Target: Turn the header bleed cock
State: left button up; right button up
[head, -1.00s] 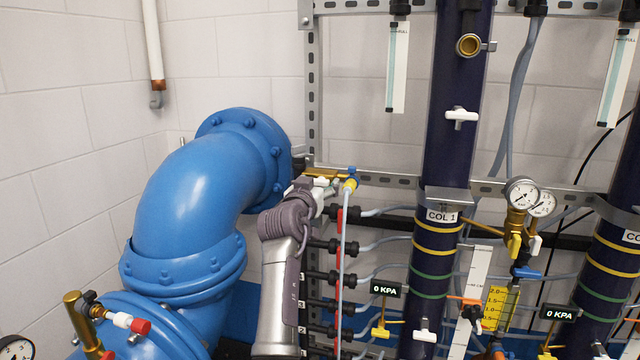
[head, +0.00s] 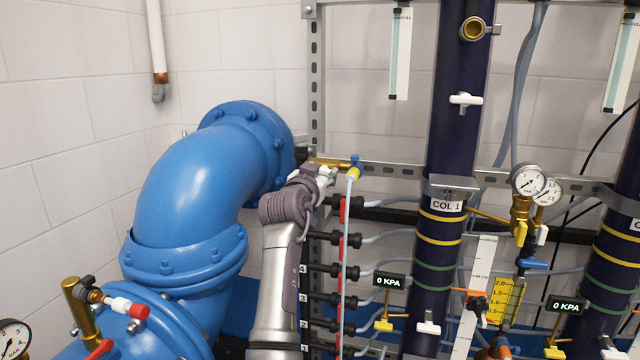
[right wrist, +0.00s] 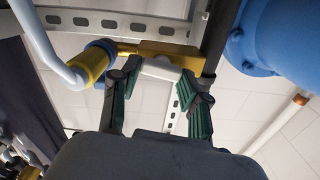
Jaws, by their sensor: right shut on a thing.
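The header bleed cock has a brass body (head: 326,161) at the top of the header, and it also shows in the right wrist view (right wrist: 165,51). In the right wrist view its white handle (right wrist: 160,70) sits between the dark green finger pads. My right gripper (right wrist: 160,88) is shut on this handle. In the head view my right gripper (head: 326,174) reaches up from below to the cock and hides most of the handle. A blue and yellow end fitting (head: 353,171) with a pale hose hangs at the cock's right. My left gripper is out of view.
A large blue pipe elbow (head: 200,195) stands close at the left of my right arm. A slotted metal rail (head: 390,170) runs behind the cock. Black header outlets (head: 350,240) and the pale hose (head: 344,270) lie just right of the arm. Column COL 1 (head: 452,120) stands farther right.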

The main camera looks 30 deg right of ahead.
jog(key=m+b, duration=0.4)
jog(key=b, duration=0.1)
jog(key=shift+d+f+m, duration=0.1)
jog(key=shift+f+m, duration=0.15)
jog(key=shift+m, duration=0.05)
jog(key=m+b, duration=0.2)
jog(key=shift+m, duration=0.4)
jog(key=m+b, duration=0.2)
jog(key=m, duration=0.2)
jog(key=shift+s+r, duration=0.1)
jog(key=shift+m+b, duration=0.65)
jog(key=shift+m, duration=1.55)
jog(key=shift+r, duration=0.1)
jog(key=o, duration=0.8)
jog(key=shift+m, duration=0.3)
jog(key=o, duration=0.3)
jog(key=shift+o, duration=0.2)
